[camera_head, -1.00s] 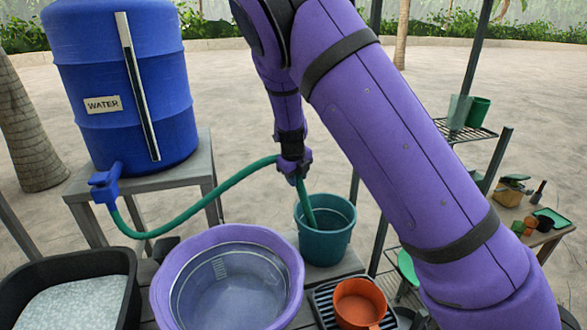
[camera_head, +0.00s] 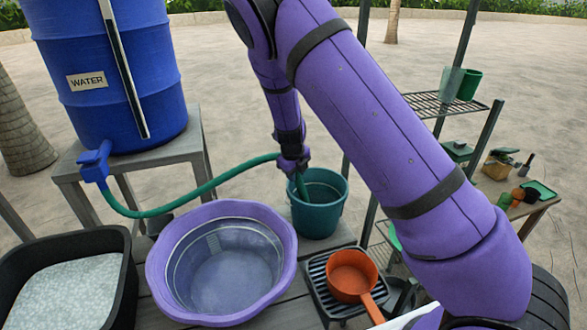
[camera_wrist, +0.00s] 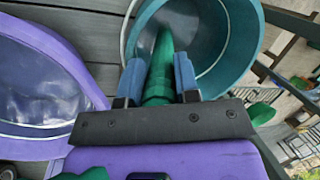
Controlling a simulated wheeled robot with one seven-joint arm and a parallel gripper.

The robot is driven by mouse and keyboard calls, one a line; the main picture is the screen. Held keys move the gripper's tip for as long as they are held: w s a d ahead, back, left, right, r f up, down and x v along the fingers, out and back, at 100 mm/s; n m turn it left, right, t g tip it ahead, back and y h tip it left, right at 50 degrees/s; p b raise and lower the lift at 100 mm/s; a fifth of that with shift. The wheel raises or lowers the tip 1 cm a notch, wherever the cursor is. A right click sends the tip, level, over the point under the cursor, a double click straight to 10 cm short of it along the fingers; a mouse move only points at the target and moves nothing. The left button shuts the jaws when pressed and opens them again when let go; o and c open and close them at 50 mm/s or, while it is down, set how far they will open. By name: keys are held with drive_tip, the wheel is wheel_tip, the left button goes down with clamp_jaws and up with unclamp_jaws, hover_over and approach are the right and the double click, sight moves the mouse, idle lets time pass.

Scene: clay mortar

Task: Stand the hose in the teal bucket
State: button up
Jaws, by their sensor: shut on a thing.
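The green hose (camera_head: 205,187) runs from the tap of the blue water barrel (camera_head: 125,90) in a sagging curve to my gripper (camera_head: 294,172). My gripper is shut on the hose near its free end, above the left rim of the teal bucket (camera_head: 320,218). In the wrist view the hose (camera_wrist: 160,70) sits between the two fingers (camera_wrist: 157,82), and its end points into the mouth of the bucket (camera_wrist: 235,60). The bucket stands upright. Whether the hose end touches the inside of the bucket cannot be told.
A purple basin (camera_head: 165,285) stands left of the bucket, and an orange pan (camera_head: 350,277) lies on a black rack in front. A black tub (camera_head: 122,290) with pale contents is at lower left. A wire shelf (camera_head: 425,104) with posts stands to the right.

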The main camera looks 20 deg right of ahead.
drive_tip(key=shift+f, duration=0.1)
drive_tip(key=o, duration=1.7)
drive_tip(key=v, duration=1.1)
drive_tip(key=shift+w+d, duration=0.1)
drive_tip(key=shift+w, duration=0.05)
